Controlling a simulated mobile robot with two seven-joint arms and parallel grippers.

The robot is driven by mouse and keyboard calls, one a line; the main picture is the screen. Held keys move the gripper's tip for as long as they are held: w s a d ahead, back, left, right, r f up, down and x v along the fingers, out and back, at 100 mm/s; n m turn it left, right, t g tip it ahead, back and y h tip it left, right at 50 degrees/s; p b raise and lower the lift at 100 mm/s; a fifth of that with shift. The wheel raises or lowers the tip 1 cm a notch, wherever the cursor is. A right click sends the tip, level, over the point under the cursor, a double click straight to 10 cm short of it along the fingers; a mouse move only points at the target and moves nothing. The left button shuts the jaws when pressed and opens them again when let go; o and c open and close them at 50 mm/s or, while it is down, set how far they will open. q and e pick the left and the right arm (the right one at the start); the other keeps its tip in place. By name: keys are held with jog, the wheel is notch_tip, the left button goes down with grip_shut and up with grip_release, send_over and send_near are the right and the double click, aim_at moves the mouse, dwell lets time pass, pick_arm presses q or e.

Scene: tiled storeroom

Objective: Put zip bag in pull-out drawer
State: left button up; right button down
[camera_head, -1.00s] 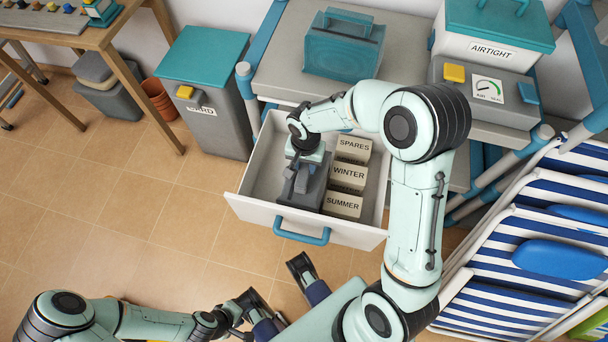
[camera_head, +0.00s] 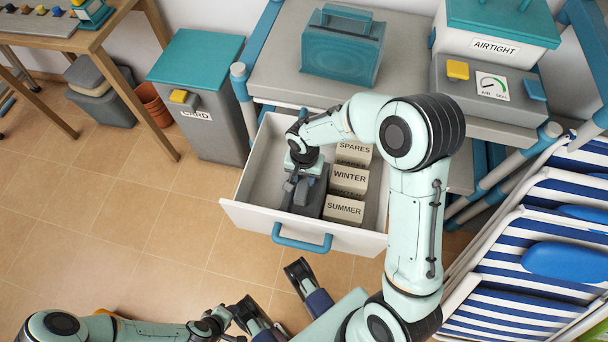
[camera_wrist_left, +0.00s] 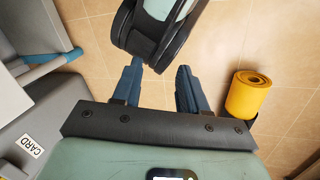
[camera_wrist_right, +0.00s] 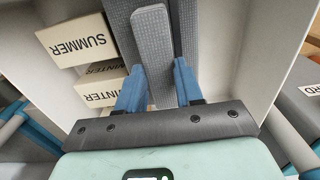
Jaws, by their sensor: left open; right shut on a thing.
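The pull-out drawer (camera_head: 343,238) is open, with white walls and a blue handle. The grey zip bag (camera_head: 311,196) is inside its left part, beside the lettered boxes, and mostly hidden under my right arm. My right gripper (camera_head: 293,186) points down into the drawer. In the right wrist view its blue fingers (camera_wrist_right: 160,88) are shut on the bag's grey upright strap (camera_wrist_right: 153,55). Whether the bag rests on the drawer floor is hidden. My left gripper (camera_wrist_left: 155,88) is open and empty over the floor, outside the drawer.
Cream boxes marked SPARES, WINTER and SUMMER (camera_head: 343,209) fill the drawer's right side. A teal case (camera_head: 342,47) stands on the top above. A CARD bin (camera_head: 215,130) is at left; striped loungers (camera_head: 530,285) are at right.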

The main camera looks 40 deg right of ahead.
jog(key=c, duration=0.7)
grip_release()
jog(key=shift+c, duration=0.2)
jog(key=shift+r+p, duration=0.3)
pick_arm(q)
jog(key=s+d+r+g+p, duration=0.1)
jog(key=s+d+r+p, duration=0.1)
jog(key=s+r, duration=0.1)
jog(key=shift+s+r+g+h+p, duration=0.3)
jog(key=shift+s+r, duration=0.1)
jog(key=shift+s, duration=0.35)
pick_arm(e)
notch_tip(320, 180, up, 12)
pick_arm(q)
jog(key=shift+r, duration=0.1)
